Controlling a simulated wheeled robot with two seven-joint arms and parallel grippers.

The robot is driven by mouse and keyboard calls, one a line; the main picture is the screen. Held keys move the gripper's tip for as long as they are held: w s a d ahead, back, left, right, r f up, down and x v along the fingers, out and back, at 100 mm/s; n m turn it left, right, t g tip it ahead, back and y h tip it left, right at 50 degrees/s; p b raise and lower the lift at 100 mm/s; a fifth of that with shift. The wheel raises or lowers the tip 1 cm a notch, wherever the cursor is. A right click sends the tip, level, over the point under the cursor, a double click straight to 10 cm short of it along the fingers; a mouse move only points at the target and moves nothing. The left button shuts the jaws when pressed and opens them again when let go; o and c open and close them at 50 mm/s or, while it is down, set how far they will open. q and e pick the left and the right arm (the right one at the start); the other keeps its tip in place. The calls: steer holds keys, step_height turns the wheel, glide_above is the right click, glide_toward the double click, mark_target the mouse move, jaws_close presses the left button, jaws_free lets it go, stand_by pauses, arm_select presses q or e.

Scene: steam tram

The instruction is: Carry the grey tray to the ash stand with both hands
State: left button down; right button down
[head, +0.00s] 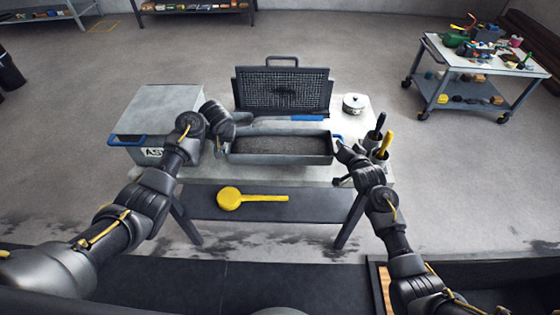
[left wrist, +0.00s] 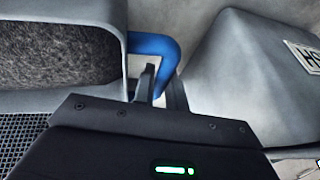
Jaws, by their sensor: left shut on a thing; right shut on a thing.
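The grey tray (head: 282,160), filled with dark ash-like material, is level over the front of the work table. My left gripper (head: 226,142) is at its left end. In the left wrist view a finger of the left gripper (left wrist: 147,85) is at the tray's blue handle (left wrist: 152,46), with the tray wall (left wrist: 115,95) beside it. My right gripper (head: 342,147) is shut at the tray's right end, where a little blue handle shows. I cannot tell whether the tray touches the table. A grey box with a partly hidden "AS" label (head: 155,110) stands left of the tray.
Behind the tray are a blue-handled tool (head: 290,118) and an upright mesh grate (head: 282,90). A lidded pot (head: 354,103) and dark cups with handles (head: 376,136) stand right. A yellow scoop (head: 250,198) lies on the lower shelf. A cart (head: 480,68) stands far right.

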arm_select(q)
steer(key=shift+d+f, duration=0.1)
steer(key=shift+f, duration=0.05)
arm_select(e)
steer(key=shift+f, duration=0.1)
